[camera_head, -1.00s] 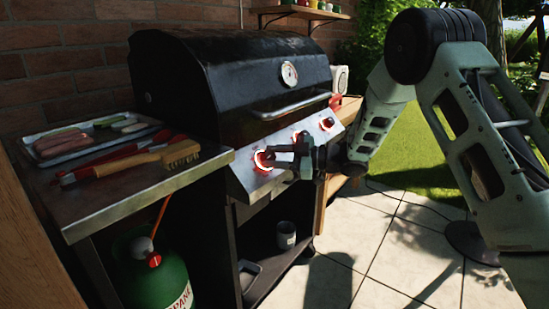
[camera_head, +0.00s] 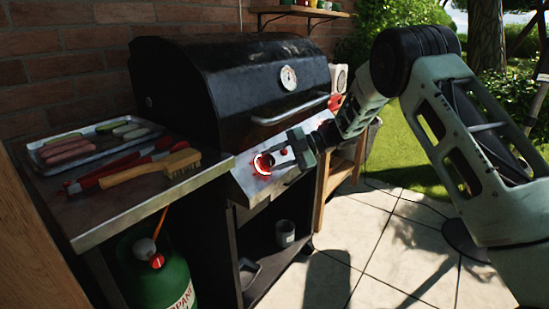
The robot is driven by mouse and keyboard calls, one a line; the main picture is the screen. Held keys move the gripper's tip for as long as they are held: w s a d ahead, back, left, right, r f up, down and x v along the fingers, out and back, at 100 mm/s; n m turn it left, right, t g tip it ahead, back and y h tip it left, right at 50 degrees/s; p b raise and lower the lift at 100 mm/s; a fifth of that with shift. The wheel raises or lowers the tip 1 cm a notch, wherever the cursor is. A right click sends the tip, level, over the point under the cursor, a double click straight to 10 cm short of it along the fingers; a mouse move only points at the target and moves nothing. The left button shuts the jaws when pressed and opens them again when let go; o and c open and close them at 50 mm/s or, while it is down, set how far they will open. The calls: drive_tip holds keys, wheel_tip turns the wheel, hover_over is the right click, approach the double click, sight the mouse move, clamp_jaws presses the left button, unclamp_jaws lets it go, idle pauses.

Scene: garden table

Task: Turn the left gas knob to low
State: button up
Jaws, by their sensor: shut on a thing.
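The black gas grill (camera_head: 225,85) stands against the brick wall with its lid closed. My gripper (camera_head: 272,160) reaches in from the right and is shut on the left knob. The fingers partly cover the knob, so its exact pointer angle is hard to read. The other knobs on the panel are hidden behind my gripper and wrist.
A side shelf (camera_head: 90,230) at left carries a tray (camera_head: 60,165) of sausages and vegetables, red-handled tongs (camera_head: 110,173) and a wooden brush (camera_head: 150,170). A green propane tank (camera_head: 155,275) stands below. A grey cup (camera_head: 285,233) sits on the lower shelf. Paving at front right is open.

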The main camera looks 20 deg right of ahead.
idle(0.4)
drive_tip(key=o, duration=1)
drive_tip(key=p+v, duration=0.1)
drive_tip(key=v, duration=1.6)
drive_tip(key=shift+d+r, duration=0.1)
drive_tip(key=shift+d, duration=0.1)
